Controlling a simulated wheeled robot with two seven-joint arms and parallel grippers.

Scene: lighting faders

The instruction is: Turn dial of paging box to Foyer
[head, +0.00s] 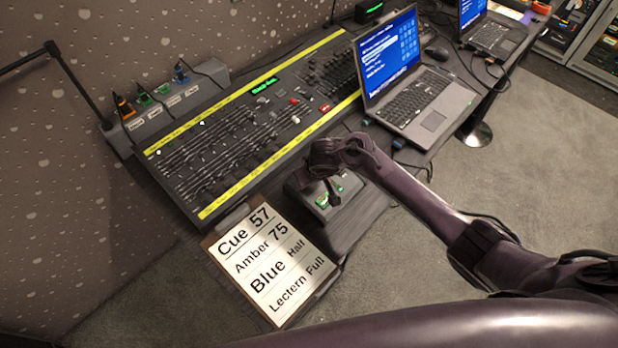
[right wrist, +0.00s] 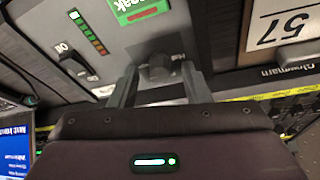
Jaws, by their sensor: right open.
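The paging box (head: 306,198) is a small grey box with green lit parts on the desk's front edge, below the open laptop, partly hidden by my right gripper. In the right wrist view its grey panel (right wrist: 112,45) carries a dark grey dial (right wrist: 158,67), a green button (right wrist: 138,9) whose lettering ends in "eak", a row of small lights and a black switch. My right gripper (head: 332,192) is over the box. Its open fingers (right wrist: 161,80) stand on either side of the dial; contact cannot be told. No Foyer label is readable. My left gripper is not in view.
A fader console (head: 252,128) with yellow strips lies behind the box. A clipboard sheet (head: 272,262) reading "Cue 57" lies at its lower left. An open laptop (head: 422,100) stands at the upper right, with cables beside it.

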